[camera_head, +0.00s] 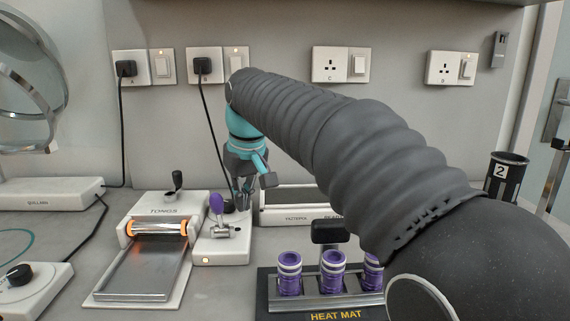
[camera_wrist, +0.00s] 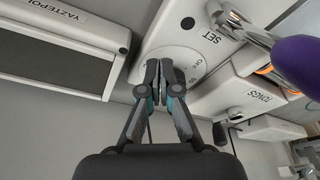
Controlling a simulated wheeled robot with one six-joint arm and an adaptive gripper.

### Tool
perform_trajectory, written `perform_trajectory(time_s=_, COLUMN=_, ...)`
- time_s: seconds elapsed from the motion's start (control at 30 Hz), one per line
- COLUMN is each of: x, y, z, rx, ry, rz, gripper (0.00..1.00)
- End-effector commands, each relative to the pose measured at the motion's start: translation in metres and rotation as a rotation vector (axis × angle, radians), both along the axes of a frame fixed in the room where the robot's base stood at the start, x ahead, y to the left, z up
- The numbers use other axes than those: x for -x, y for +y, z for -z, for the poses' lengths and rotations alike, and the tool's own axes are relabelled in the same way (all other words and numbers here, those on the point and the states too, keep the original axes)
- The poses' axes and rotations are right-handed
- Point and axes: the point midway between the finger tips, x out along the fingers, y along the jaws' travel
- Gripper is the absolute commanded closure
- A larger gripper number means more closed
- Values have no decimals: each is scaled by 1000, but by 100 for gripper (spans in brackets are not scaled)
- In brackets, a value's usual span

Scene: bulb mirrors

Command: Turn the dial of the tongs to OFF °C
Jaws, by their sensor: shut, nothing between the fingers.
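The tongs (camera_head: 160,222) are a white unit labelled TONGS with an orange-ended roller and a metal plate. To their right is a white control box (camera_head: 222,250) with a purple-knobbed lever (camera_head: 217,204) and a lit amber lamp. A dark dial (camera_head: 229,206) sits at its back, partly hidden by my gripper (camera_head: 243,198). In the wrist view, my gripper (camera_wrist: 165,68) points at the dial's round marked face (camera_wrist: 182,57), where OFF and SET lettering shows. My fingers are shut and empty. They cover the dial's middle, so its pointer setting and any contact are hidden.
The purple lever (camera_wrist: 298,65) stands close beside my fingers in the wrist view. A heat mat (camera_head: 335,314) holding purple-banded tubes stands front right. A white box labelled YAZTEPOL (camera_wrist: 62,38) lies on the other side. A cable (camera_head: 209,125) hangs behind my gripper.

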Motion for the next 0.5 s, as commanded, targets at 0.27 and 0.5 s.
perform_trajectory(time_s=0.27, x=0, y=0, z=-30, rx=-1, ry=-2, rz=0, gripper=100)
perform_trajectory(time_s=0.5, x=0, y=0, z=-50, rx=0, ry=0, rz=0, gripper=100)
